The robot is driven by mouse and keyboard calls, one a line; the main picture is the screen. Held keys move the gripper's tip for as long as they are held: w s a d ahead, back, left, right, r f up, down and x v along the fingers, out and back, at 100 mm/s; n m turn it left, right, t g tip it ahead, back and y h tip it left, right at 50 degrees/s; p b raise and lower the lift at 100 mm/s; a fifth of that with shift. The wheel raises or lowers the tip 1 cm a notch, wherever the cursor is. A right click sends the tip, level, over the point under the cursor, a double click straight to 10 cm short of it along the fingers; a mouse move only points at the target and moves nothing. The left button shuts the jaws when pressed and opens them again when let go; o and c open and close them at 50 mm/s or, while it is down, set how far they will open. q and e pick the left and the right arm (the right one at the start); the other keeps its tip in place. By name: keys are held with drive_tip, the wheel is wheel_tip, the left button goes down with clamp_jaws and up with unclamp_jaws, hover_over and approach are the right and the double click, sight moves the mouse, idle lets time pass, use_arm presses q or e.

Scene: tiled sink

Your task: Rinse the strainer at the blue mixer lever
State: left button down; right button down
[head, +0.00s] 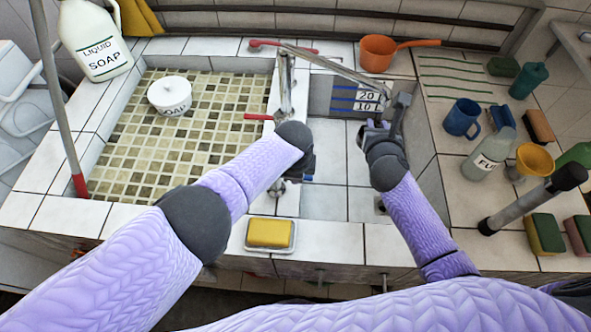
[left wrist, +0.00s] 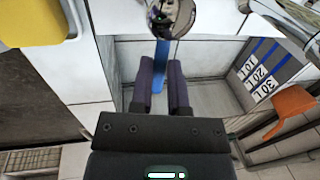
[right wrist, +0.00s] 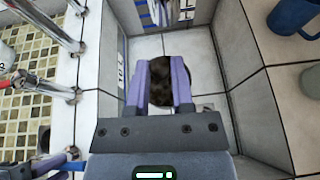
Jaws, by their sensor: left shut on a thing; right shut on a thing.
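The blue mixer lever (left wrist: 160,70) sits between the fingers of my left gripper (left wrist: 160,85), below a chrome mixer body (left wrist: 170,18). In the head view my left forearm hides most of that gripper. My right gripper (right wrist: 165,75) is shut on a round, dark brown, mottled thing (right wrist: 168,88), which I take to be the strainer; its edges are partly hidden by the fingers. In the head view my right gripper (head: 376,125) is over the right-hand basin, close to the end of the chrome spout (head: 345,70). I cannot make out running water.
The right basin wall carries blue litre marks (head: 360,98). A red lever (head: 258,117) stands left of the mixer. A soap tub (head: 170,94) is in the tiled left basin. An orange pan (head: 377,52), blue mug (head: 461,118) and bottle (head: 488,155) stand around the right basin. A yellow sponge (head: 269,233) lies on the front rim.

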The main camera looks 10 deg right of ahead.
use_arm(q)
drive_tip(key=m, duration=0.1)
drive_tip(key=s+m, duration=0.1)
drive_tip(key=m, duration=0.1)
drive_tip(key=shift+a+h, duration=0.3)
drive_tip(key=c, duration=0.6)
unclamp_jaws()
drive_tip(key=v, duration=1.2)
drive_tip(key=shift+w, duration=0.1)
